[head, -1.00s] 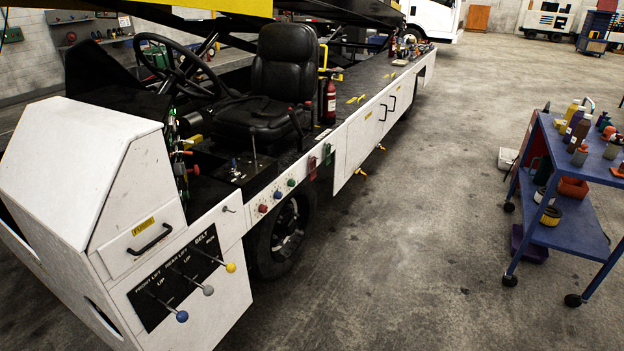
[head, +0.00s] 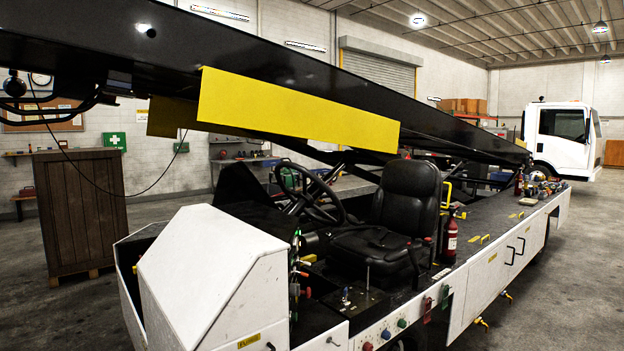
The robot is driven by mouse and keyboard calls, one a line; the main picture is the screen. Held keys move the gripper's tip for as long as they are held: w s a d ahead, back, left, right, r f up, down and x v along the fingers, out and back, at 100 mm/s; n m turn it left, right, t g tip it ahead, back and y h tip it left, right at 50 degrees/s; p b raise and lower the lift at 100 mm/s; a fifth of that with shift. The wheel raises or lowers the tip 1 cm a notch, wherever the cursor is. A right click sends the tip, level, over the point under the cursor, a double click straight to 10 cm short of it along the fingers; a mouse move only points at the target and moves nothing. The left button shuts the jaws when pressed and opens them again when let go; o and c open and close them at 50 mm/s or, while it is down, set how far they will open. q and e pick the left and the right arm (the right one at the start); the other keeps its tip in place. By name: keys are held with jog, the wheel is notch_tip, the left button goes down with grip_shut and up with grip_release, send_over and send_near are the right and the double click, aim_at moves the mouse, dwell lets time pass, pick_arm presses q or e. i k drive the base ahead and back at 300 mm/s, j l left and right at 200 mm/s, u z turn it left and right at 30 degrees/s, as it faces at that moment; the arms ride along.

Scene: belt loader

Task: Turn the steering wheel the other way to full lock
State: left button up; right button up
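The black steering wheel (head: 318,218) stands tilted on its column, in front of the black driver's seat (head: 408,193) of the white belt loader. Nothing touches the wheel. I cannot tell how far it is turned. Neither of my grippers shows in the head view.
The black conveyor boom (head: 300,75) with a yellow panel (head: 295,108) slants above the seat and wheel. A red fire extinguisher (head: 450,236) stands beside the seat. A brown wooden cabinet (head: 82,212) is at left. A white truck (head: 560,138) stands far right.

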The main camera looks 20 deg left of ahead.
aim_at(291, 195)
jog(key=i+l+u, duration=0.15)
jog(key=u, duration=0.3)
jog(key=i+l+u, duration=0.15)
jog(key=u, duration=0.3)
jog(key=l, duration=0.1)
